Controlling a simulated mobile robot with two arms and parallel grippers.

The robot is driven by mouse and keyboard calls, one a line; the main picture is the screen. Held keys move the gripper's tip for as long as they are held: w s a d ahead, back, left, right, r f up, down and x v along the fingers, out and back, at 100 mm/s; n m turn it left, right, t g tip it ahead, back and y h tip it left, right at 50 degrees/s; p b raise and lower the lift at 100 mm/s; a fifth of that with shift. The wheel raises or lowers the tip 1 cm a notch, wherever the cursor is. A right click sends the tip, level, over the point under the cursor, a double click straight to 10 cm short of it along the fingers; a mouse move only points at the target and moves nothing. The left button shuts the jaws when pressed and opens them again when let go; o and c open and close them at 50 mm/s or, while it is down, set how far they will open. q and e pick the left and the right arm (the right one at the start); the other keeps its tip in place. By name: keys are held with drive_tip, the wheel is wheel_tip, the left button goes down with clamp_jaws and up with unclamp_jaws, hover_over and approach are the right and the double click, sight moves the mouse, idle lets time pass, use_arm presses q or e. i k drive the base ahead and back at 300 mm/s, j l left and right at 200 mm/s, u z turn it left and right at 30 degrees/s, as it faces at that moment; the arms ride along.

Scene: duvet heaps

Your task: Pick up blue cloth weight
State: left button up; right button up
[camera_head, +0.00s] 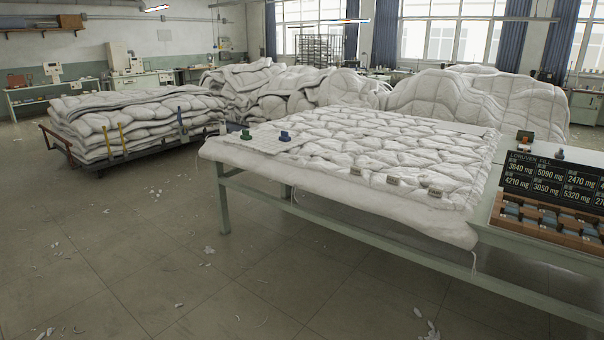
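A small blue cloth weight (285,136) sits on the near left part of the white quilted duvet (400,150), which covers a long table. A green weight (246,134) of similar size stands to its left, apart from it. Both rest near the left end of the table, by a flat white sheet or panel. Neither of my grippers shows in the head view.
A wooden tray (548,228) of blocks and a black number board (560,180) stand at the table's right. A cart (60,148) of folded duvets is at the left, with large duvet heaps (470,95) behind. The floor in front (150,250) is mostly clear, with white scraps.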

sight(284, 137)
drive_tip(key=i+j+u, duration=0.3)
drive_tip(key=i, duration=0.6)
drive_tip(key=i+u, duration=0.35)
drive_tip(key=i, duration=0.55)
drive_tip(key=i+z, duration=0.2)
drive_tip(key=i, duration=0.3)
drive_tip(key=i+j+z, duration=0.25)
drive_tip(key=i, duration=0.3)
drive_tip(key=i+j+z, duration=0.2)
drive_tip(key=i, duration=0.3)
drive_tip(key=i+j+z, duration=0.25)
drive_tip(key=i+j, duration=0.1)
drive_tip(key=i, duration=0.1)
